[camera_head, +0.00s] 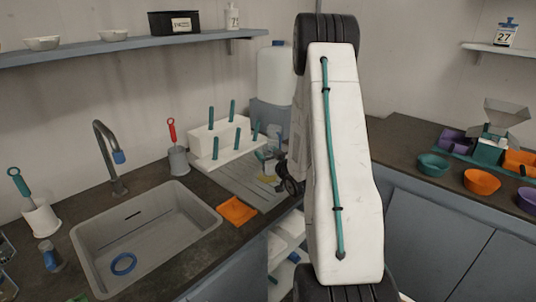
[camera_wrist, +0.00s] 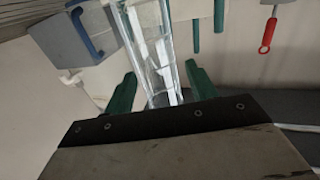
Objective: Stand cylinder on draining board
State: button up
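The clear glass cylinder (camera_wrist: 152,45) stands out in the wrist view, running down from the top edge between the two teal fingers of my gripper (camera_wrist: 160,75). The fingers are apart, and a narrow strip of background shows between the right finger and the glass. The cylinder's far end is out of frame. In the head view, my arm hides most of the gripper. A small clear and teal shape shows beside the arm, too small to make out. The grey ridged draining board (camera_head: 238,177) lies right of the sink, with a yellow patch on it.
A white peg rack (camera_head: 230,138) with teal pegs stands behind the board. An orange square (camera_head: 237,210) lies at its front. The sink (camera_head: 150,235) holds a blue ring (camera_head: 123,264). A red-handled brush (camera_head: 172,131) stands in a grey holder. Coloured bowls stand on the right counter.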

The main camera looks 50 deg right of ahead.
jog(key=shift+r, duration=0.2)
jog(key=v, duration=1.2)
jog(key=w+a+r+n+g+y, duration=0.1)
jog(key=w+a+r+n+g, duration=0.1)
jog(key=w+a+r+g, duration=0.4)
jog(key=s+a+r+g, duration=0.3)
jog(key=a+r, duration=0.2)
jog(key=a, duration=0.5)
jog(key=s+a+r+g+y, duration=0.2)
jog(key=s+a+r+g, duration=0.1)
jog(key=s+a, duration=0.6)
jog(key=s+a+r+n+g+y, duration=0.1)
jog(key=s+a+r+g, duration=0.3)
jog(key=s+a, duration=0.5)
jog(key=s+y, duration=0.1)
jog(key=s, duration=0.4)
jog(key=shift+y, duration=0.3)
jog(key=shift+a, duration=0.1)
